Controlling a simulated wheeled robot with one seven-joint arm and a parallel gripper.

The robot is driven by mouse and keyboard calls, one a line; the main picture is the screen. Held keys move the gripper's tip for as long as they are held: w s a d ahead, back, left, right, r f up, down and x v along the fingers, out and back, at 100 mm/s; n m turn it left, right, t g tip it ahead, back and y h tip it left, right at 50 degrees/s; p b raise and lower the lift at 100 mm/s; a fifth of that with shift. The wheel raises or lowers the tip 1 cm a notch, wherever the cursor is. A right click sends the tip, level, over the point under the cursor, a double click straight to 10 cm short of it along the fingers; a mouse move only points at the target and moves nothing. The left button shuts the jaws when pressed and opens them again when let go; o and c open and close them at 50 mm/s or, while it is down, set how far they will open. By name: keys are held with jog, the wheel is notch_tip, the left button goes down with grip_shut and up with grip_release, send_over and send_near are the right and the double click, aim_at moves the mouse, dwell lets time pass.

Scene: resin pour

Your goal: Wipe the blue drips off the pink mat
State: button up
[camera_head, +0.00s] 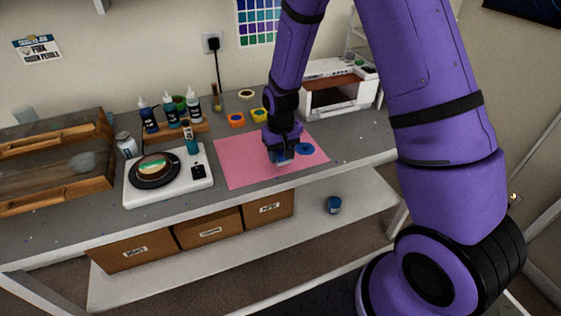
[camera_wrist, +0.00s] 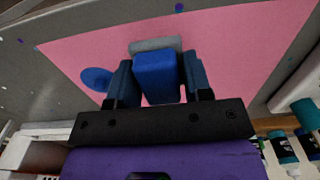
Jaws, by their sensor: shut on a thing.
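The pink mat (camera_head: 240,165) lies flat on the grey bench and also fills much of the wrist view (camera_wrist: 235,60). A round blue drip (camera_head: 305,148) is on the mat just right of my gripper (camera_head: 281,157); in the wrist view the drip (camera_wrist: 97,79) is to the left of the fingers. My gripper (camera_wrist: 160,80) is shut on a blue block with a grey pad (camera_wrist: 155,45), which looks like a sponge. The pad is at or just above the mat; contact is unclear. The mat under the block is hidden.
A white scale (camera_head: 140,198) with a dark round dish stands left of the mat. Bottles on a wooden stand (camera_head: 185,132) and small coloured cups (camera_head: 236,120) are behind. A white machine (camera_head: 335,90) is behind right. A blue jar (camera_head: 334,205) stands on the lower shelf.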

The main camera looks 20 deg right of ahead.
jog(key=shift+r, duration=2.3)
